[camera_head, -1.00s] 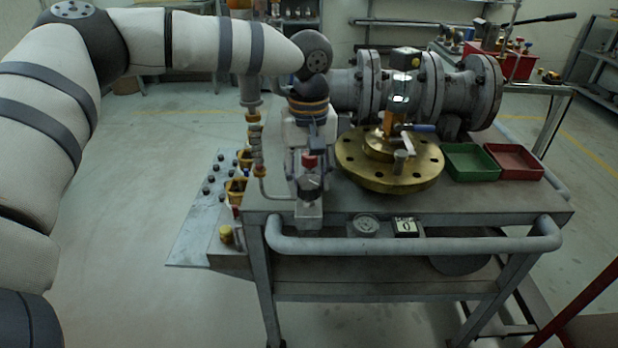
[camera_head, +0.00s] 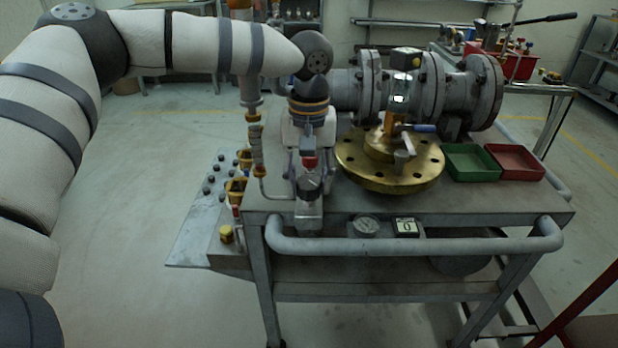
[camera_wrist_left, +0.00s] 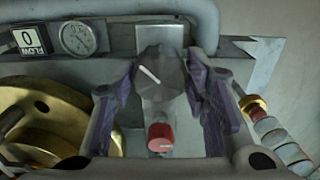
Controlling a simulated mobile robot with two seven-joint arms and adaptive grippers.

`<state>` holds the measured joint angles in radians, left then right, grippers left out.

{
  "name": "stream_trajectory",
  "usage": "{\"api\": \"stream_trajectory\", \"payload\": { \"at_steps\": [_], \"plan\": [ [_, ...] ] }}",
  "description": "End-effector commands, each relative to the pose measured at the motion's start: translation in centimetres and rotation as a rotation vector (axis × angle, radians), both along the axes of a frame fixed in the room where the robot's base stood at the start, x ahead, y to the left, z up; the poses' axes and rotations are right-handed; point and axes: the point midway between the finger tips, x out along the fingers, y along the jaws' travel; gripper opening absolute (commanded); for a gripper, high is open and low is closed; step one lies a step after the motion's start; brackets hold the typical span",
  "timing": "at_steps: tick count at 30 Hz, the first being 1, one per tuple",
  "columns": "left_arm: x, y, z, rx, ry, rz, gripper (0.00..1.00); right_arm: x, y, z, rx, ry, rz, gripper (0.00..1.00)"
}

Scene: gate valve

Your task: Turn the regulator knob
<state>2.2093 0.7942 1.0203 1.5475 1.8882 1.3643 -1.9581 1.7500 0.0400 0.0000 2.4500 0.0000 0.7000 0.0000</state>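The regulator knob (camera_wrist_left: 160,72) is dark grey with a white pointer line slanting to the upper left in the left wrist view. A red cap (camera_wrist_left: 160,138) sits below it there. In the head view, the knob (camera_head: 309,188) is at the table's front left corner. My left gripper (camera_head: 310,180) points down over it. Its two purple-padded fingers (camera_wrist_left: 159,80) stand apart, one on each side of the knob. They are close to its sides, and contact is not clear. My right gripper is not in view.
The flow display (camera_head: 405,227) reads 0 beside a round gauge (camera_head: 366,226). A brass flange (camera_head: 390,180) lies right of the knob, with green (camera_head: 470,162) and red (camera_head: 515,162) trays beyond it. A jointed pipe (camera_head: 255,150) stands close left of my gripper.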

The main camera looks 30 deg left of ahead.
Motion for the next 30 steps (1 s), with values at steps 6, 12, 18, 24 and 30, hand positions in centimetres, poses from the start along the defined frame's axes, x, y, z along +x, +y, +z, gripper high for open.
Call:
{"api": "stream_trajectory", "payload": {
  "at_steps": [6,12,18,24,30],
  "plan": [
    [0.0,0.0,0.0,0.001,-0.001,0.001,0.59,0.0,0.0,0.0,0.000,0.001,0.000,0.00],
    [0.1,0.0,0.6,0.000,-0.004,0.001,0.59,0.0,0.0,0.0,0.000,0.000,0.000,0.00],
    [0.2,0.0,5.5,0.000,-0.007,0.002,0.59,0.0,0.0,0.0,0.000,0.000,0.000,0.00],
    [0.1,0.0,10.2,0.000,-0.004,0.001,0.59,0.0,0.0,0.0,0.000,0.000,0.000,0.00],
    [0.1,0.0,12.0,0.000,-0.002,0.001,0.59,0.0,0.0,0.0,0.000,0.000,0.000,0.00]
  ]
}}
